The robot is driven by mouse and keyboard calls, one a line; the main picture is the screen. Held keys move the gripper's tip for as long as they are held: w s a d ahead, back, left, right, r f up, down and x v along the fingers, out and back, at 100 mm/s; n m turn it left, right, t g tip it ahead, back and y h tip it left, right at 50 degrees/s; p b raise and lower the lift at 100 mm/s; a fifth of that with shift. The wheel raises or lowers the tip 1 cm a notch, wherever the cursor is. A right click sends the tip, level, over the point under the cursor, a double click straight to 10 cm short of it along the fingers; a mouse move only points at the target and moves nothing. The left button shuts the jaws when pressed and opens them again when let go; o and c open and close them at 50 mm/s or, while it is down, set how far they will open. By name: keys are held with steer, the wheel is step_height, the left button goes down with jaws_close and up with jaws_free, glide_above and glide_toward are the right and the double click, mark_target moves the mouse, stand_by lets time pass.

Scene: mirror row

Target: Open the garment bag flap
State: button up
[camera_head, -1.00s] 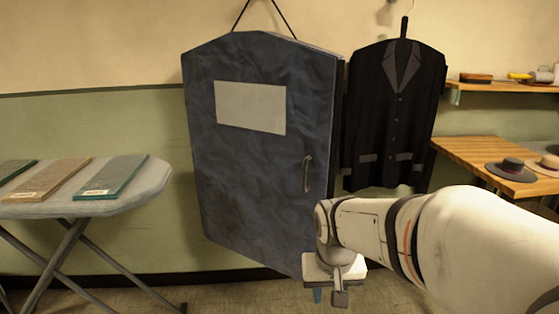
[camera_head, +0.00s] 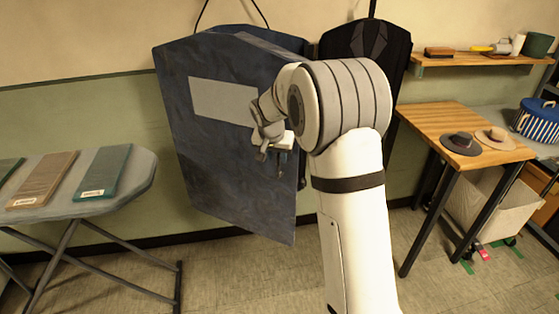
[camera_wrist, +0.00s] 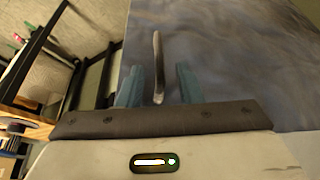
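The dark blue garment bag (camera_head: 225,160) hangs on the wall with a pale blank label on its front flap. A wedge shows along the top right, so the flap seems slightly ajar at its right edge. My gripper (camera_head: 272,160) is at the right part of the flap, and my arm covers much of that side. In the wrist view, the curved metal handle (camera_wrist: 157,65) stands on the flap (camera_wrist: 225,50) between the two teal fingers of my gripper (camera_wrist: 159,88). The fingers are apart, with space visible on both sides of the handle. The handle is hidden in the head view.
An ironing board (camera_head: 140,180) with fabric bolts stands at left. A wooden table (camera_head: 440,122) with two hats and a shelf (camera_head: 480,61) are at right. Floor is clear below the bag.

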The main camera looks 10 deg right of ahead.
mark_target(278, 163)
steer(key=x, duration=0.6)
steer(key=shift+f, duration=0.1)
steer(key=shift+c, duration=0.2)
jaws_close()
